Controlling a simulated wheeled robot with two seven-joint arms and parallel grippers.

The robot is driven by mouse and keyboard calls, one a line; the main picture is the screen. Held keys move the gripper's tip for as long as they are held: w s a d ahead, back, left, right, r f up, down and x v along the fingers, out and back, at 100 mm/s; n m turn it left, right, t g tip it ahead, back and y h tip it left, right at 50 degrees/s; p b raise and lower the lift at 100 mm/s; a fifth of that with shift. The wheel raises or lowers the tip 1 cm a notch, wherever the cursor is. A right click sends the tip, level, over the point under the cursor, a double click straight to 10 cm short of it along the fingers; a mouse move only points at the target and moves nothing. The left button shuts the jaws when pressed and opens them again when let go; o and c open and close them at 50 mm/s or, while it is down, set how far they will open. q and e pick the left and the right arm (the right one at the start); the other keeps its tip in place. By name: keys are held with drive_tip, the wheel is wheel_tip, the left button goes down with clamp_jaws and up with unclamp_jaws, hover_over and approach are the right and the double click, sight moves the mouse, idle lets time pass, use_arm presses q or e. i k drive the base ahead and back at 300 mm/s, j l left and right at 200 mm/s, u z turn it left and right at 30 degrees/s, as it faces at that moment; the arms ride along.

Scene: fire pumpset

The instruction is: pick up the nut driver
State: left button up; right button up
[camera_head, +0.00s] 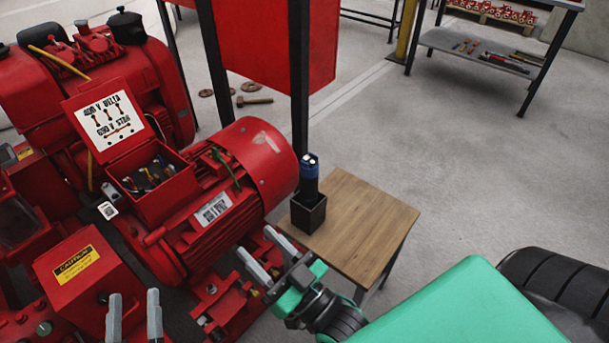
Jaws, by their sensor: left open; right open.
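The nut driver (309,178), dark with a blue top, stands upright in a small black square holder (308,220). The holder stands on the left part of a small wooden table (372,222). The lower part of the driver is hidden inside the holder. My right gripper (262,254), with green and black parts behind its grey fingers, is open and empty, below and left of the holder in the picture and apart from it. My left gripper (134,304) shows only its two grey fingers at the bottom edge, open and empty, in front of the red pumpset.
A red motor (220,190) with an open terminal box (155,185) stands close left of the table. A black post (299,80) rises behind the holder. A shelf (485,55) with tools stands at the back right. The floor right of the table is clear.

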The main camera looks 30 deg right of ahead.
sight(310, 177)
drive_tip(key=l+z, duration=0.1)
drive_tip(key=z, duration=0.3)
drive_tip(key=l+z, duration=0.15)
drive_tip(key=z, duration=0.25)
drive_tip(key=l+u, duration=0.1)
drive_tip(key=l, duration=0.15)
